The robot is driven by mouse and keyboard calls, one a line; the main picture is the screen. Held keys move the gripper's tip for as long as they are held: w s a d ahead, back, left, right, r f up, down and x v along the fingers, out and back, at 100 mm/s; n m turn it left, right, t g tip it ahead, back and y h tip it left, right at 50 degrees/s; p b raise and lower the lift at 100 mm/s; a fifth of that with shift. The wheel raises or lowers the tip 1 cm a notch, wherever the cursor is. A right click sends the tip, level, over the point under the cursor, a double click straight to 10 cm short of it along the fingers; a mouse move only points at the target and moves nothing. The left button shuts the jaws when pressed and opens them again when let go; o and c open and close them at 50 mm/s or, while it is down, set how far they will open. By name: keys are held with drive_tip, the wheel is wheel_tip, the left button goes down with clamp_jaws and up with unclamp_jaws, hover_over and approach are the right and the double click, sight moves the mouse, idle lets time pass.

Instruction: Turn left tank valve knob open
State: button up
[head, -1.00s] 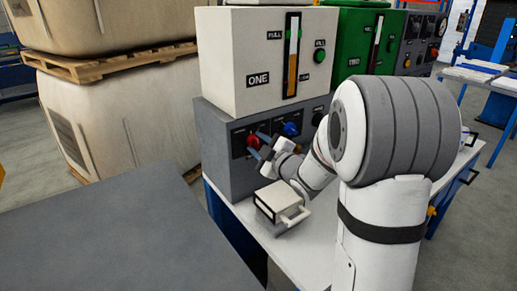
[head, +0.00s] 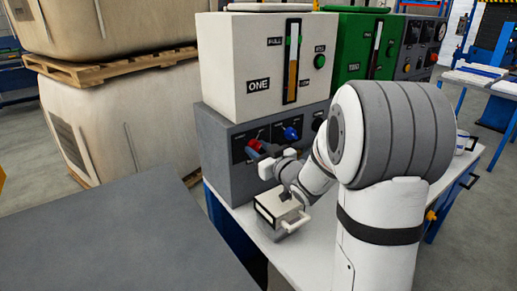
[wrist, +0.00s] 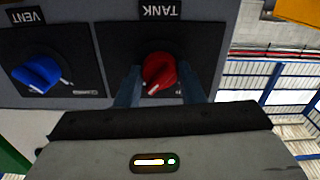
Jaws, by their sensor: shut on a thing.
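The left tank valve knob is the red knob (head: 254,144) on the dark panel of the grey box below the white tank marked ONE (head: 238,60). In the wrist view, which is upside down, the red knob (wrist: 160,70) sits under the TANK label (wrist: 160,11). Its white pointer tip slants to the lower left of that picture. My gripper (wrist: 160,88) has one finger on each side of the knob and is shut on it. In the head view my gripper (head: 262,150) partly covers the knob.
A blue knob (head: 291,133), marked VENT in the wrist view (wrist: 37,74), is beside the red knob. A green tank (head: 350,45) stands farther right. The white worktop (head: 300,255) lies below the grey box (head: 215,150).

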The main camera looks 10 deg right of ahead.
drive_tip(key=shift+f+m, duration=0.15)
drive_tip(key=shift+m, duration=0.55)
drive_tip(key=o, duration=1)
drive_tip(key=v, duration=0.8)
drive_tip(key=shift+w, duration=0.1)
